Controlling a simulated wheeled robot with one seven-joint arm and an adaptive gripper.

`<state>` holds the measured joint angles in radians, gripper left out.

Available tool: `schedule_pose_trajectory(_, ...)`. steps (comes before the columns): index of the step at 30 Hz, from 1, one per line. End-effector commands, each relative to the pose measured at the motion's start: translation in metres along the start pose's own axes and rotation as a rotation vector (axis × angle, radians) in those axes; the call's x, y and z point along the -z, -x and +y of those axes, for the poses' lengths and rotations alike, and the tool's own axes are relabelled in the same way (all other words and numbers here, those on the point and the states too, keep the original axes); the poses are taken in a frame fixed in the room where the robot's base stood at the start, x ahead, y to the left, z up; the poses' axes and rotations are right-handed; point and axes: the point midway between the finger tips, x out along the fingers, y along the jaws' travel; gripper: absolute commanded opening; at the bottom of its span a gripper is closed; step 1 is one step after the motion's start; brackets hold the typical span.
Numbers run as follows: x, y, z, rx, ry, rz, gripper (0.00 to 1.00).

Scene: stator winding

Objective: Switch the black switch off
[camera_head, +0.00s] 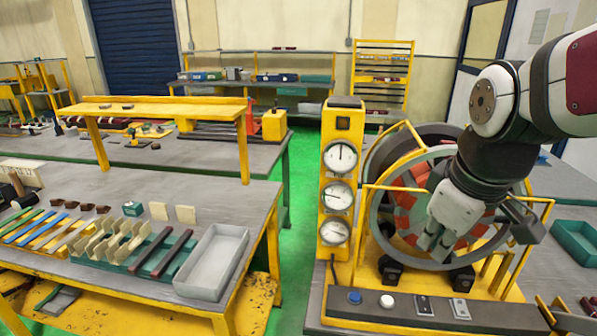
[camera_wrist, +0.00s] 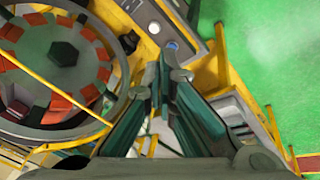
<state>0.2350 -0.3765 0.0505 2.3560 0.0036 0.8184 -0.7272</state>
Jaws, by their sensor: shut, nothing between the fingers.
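The black switch (camera_head: 424,305) is a small dark rocker on the grey control panel (camera_head: 388,322) at the front of the yellow winding machine. I cannot tell which way it is set. A second, lighter switch (camera_head: 460,309) sits just right of it. My gripper (camera_head: 432,246) is shut and empty, fingers pointing down, above and behind the panel in front of the round stator (camera_head: 400,205). It is apart from the switch. The closed fingertips also show in the wrist view (camera_wrist: 168,62), close below the blue button in the picture. I cannot clearly make out the black switch there.
A blue button (camera_head: 354,297) and a white button (camera_head: 387,301) lie left of the switches. A yellow gauge column (camera_head: 327,200) stands at the panel's left. Yellow guard bars (camera_head: 363,215) frame the stator around my gripper. The space above the panel is clear.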

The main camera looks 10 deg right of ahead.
Motion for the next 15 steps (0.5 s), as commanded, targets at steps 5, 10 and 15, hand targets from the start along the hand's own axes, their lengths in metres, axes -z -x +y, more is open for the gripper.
schedule_pose_trajectory(5, 0.006, -0.047, 0.034, 0.036, 0.189, -0.056, 0.0)
schedule_pose_trajectory(10, 0.004, -0.098, 0.069, 0.091, 0.409, -0.091, 0.0)
schedule_pose_trajectory(15, -0.004, -0.142, 0.097, 0.145, 0.594, -0.1, 0.0)
